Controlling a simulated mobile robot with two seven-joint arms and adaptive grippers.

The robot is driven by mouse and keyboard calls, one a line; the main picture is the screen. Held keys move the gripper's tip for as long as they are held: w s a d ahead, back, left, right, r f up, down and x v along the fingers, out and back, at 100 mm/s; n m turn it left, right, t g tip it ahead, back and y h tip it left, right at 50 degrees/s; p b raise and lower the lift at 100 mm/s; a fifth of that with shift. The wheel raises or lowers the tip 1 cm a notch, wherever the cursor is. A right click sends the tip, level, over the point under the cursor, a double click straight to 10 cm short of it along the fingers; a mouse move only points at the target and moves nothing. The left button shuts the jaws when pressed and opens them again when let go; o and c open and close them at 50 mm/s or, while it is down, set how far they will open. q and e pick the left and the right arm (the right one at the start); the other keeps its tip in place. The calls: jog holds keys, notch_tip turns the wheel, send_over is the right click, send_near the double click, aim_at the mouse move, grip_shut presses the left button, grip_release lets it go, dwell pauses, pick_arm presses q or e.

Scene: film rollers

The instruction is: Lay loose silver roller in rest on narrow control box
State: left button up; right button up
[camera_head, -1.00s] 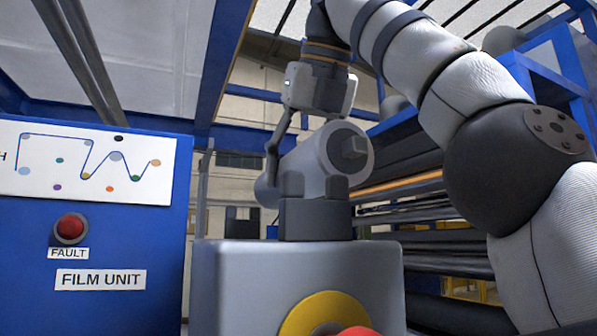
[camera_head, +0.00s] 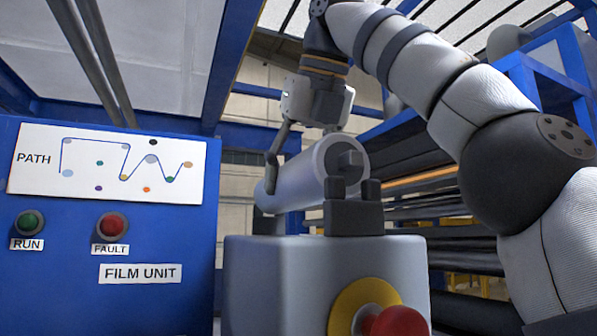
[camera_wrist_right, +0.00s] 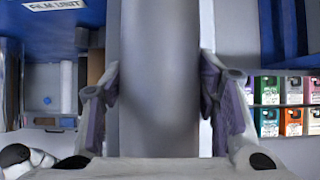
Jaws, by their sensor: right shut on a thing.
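The loose silver roller (camera_head: 305,172) lies level, its near end with a dark square hub facing me in the head view. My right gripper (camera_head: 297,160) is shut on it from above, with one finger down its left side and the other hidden. In the right wrist view the roller (camera_wrist_right: 160,75) runs between both finger pads. The dark rest (camera_head: 352,217), with two short uprights, stands on the narrow grey control box (camera_head: 290,275). The roller's near end is over the rest, behind its uprights; I cannot tell whether they touch. My left gripper is not in view.
A blue panel marked FILM UNIT (camera_head: 60,285) stands left of the box. A red button (camera_head: 395,322) with a yellow ring is on the box front. Dark rollers in a blue frame (camera_head: 430,215) lie behind at the right. Coloured boxes (camera_wrist_right: 292,105) show in the wrist view.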

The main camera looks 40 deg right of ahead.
jog(key=shift+w+d, duration=0.1)
jog(key=shift+w, duration=0.15)
jog(key=shift+s+f, duration=0.2)
jog(key=shift+f, duration=0.65)
jog(key=shift+f, duration=0.15)
jog(key=shift+f, duration=0.3)
jog(key=o, duration=1.8)
jog(key=shift+c, duration=0.2)
